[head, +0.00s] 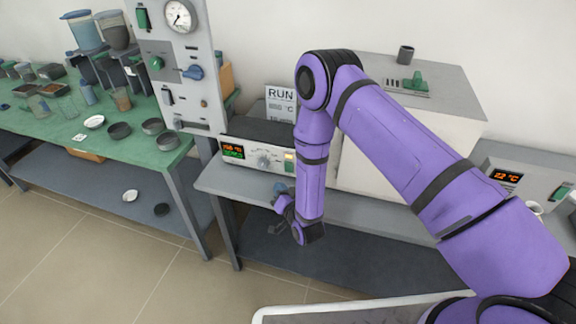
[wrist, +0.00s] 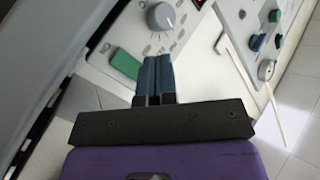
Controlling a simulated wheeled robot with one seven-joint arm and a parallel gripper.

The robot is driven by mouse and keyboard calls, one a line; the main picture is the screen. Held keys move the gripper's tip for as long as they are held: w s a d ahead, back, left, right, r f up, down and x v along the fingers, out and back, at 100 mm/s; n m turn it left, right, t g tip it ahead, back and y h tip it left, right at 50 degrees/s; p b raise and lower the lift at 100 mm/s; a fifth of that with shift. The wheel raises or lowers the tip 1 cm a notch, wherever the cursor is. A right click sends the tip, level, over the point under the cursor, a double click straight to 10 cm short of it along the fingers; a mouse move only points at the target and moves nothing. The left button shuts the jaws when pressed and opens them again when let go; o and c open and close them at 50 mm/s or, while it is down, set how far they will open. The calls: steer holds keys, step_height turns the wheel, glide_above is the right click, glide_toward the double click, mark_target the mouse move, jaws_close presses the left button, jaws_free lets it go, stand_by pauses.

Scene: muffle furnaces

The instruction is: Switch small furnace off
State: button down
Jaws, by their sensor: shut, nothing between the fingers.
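The small furnace (head: 240,153) is a low box with a light front panel and dark top, on the grey bench. Its panel has a lit orange and green display (head: 232,149), a round grey knob (head: 263,162) and a green switch (head: 289,167) at the right end. In the wrist view, the knob (wrist: 161,17) is above my fingers and the green switch (wrist: 125,64) just left of the fingertips. My gripper (head: 281,188) is shut and empty, in front of and below the panel; blue fingers (wrist: 155,60) are together. Whether they touch the panel I cannot tell.
A tall control panel (head: 180,60) with a gauge stands left of the furnace. A large white cabinet (head: 410,145) is behind my arm. A unit with an orange display (head: 507,177) stands at right. A green table (head: 60,125) holds several bowls and jars.

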steer(key=shift+w+d+r, duration=0.1)
steer(key=shift+w+d, duration=0.2)
steer(key=shift+w, duration=0.6)
steer(key=shift+w+d+r, duration=0.15)
steer(key=shift+w+d, duration=0.2)
steer(key=shift+w, duration=0.55)
steer(key=shift+w+d+r, duration=0.1)
steer(key=shift+w+d, duration=0.2)
steer(key=shift+w, duration=0.6)
steer(key=shift+w+d, duration=0.1)
steer(key=shift+w, duration=0.25)
steer(key=shift+w+d+r, duration=0.15)
steer(key=shift+w+d, duration=0.05)
steer(key=shift+w, duration=0.15)
stand_by(0.9)
steer(key=shift+s, duration=0.1)
steer(key=shift+s+a, duration=0.25)
steer(key=shift+s, duration=0.35)
steer(key=shift+s+a+f, duration=0.15)
steer(key=shift+s+a, duration=0.15)
steer(key=shift+s, duration=0.45)
steer(key=shift+s+a+f, duration=0.1)
steer(key=shift+s+a, duration=0.15)
steer(key=shift+s, duration=0.55)
steer(key=shift+s+a+f, duration=0.15)
steer(key=shift+s+a, duration=0.15)
steer(key=shift+s, duration=0.45)
